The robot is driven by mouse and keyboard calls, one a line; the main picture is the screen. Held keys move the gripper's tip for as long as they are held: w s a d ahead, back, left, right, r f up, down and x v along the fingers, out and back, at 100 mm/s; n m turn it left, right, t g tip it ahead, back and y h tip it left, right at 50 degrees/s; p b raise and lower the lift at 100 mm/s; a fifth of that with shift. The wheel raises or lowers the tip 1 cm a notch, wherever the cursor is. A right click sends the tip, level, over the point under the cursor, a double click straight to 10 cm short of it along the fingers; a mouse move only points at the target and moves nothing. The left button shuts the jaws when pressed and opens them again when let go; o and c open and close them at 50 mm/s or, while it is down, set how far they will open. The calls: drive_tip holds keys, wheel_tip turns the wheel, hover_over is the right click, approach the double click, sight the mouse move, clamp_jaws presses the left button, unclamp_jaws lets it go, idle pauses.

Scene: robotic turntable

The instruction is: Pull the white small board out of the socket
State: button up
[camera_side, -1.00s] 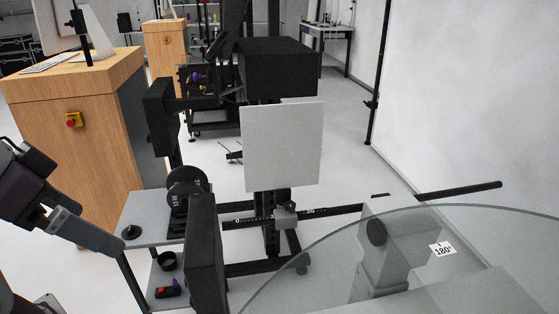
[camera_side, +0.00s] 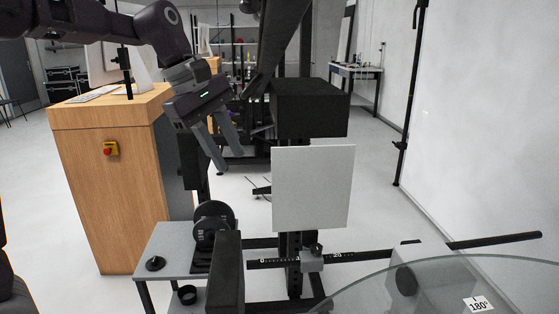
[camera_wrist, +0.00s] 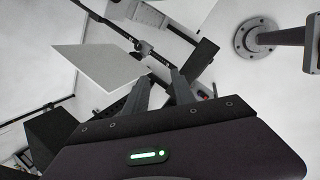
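The white board (camera_side: 313,187) is a flat square panel standing upright in the middle of the side view. It sits in front of the black post, below a black box and above the ruled rail. How its lower edge is held is hard to make out. In the wrist view the board (camera_wrist: 98,68) shows left of the fingers. My gripper (camera_side: 229,157) hangs up and left of the board, tilted downward, with its fingers apart and nothing between them. In the wrist view a gap also shows between the fingers (camera_wrist: 162,80). The gripper is clear of the board.
The black box (camera_side: 309,110) overhangs the board's top. The ruled rail (camera_side: 275,263) with a clamp crosses below it. A glass turntable (camera_side: 430,290) is at lower right, a small grey table (camera_side: 170,245) at lower left, and a wooden desk (camera_side: 110,200) behind it.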

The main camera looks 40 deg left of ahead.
sight(282, 172)
drive_tip(key=w+f+n, duration=0.2)
drive_tip(key=w+n, duration=0.1)
drive_tip(key=w, duration=0.2)
drive_tip(key=w+f+n, duration=0.2)
drive_tip(key=w+n, duration=0.1)
drive_tip(key=w, duration=0.2)
drive_tip(key=w+a+f+n+h, duration=0.1)
drive_tip(key=w+f+n, duration=0.1)
drive_tip(key=w, duration=0.3)
drive_tip(key=shift+f+n, duration=0.3)
drive_tip(key=shift+n, duration=0.4)
drive_tip(key=x, duration=0.4)
drive_tip(key=shift+f, duration=0.15)
drive_tip(key=shift+c, duration=0.4)
clamp_jaws()
